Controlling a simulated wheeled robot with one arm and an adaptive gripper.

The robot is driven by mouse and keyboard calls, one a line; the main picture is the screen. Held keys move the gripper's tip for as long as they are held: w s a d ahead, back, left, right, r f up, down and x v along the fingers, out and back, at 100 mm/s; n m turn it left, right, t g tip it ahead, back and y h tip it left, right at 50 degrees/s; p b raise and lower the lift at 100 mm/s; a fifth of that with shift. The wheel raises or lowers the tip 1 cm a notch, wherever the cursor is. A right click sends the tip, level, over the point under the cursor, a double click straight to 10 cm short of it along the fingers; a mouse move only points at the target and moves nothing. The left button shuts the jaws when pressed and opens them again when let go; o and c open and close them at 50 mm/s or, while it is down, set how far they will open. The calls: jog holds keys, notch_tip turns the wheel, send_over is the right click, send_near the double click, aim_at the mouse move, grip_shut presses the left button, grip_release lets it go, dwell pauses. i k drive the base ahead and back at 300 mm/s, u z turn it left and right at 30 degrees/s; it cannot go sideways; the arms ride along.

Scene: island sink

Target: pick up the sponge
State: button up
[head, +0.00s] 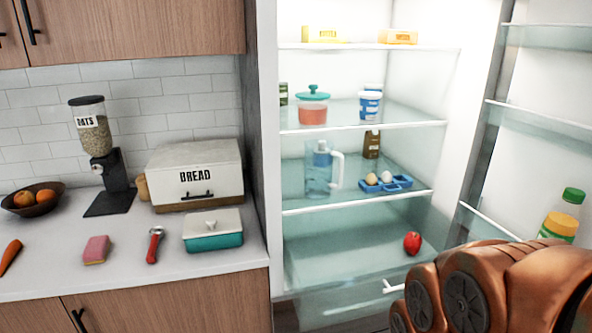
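A pink sponge (96,249) with a yellowish lower part lies on the white countertop (120,275) at the left in the head view. It lies between a carrot and a red-handled tool, apart from both, with clear counter around it. Copper-brown links of my arm fill the lower right corner, in front of the open fridge and far to the right of the sponge. My gripper does not show in this view.
A carrot (10,256), a red tool (154,245), a teal lidded dish (213,231), a bread box (195,172), an oats dispenser (95,140) and a fruit bowl (34,199) stand around the counter. Upper cabinets (130,28) overhang it. An open fridge (365,220) stands right.

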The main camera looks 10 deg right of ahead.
aim_at(95, 250)
jog(key=u, duration=0.25)
jog(key=k, duration=0.65)
jog(key=u, duration=0.7)
jog(key=i, duration=0.75)
jog(key=u, duration=0.7)
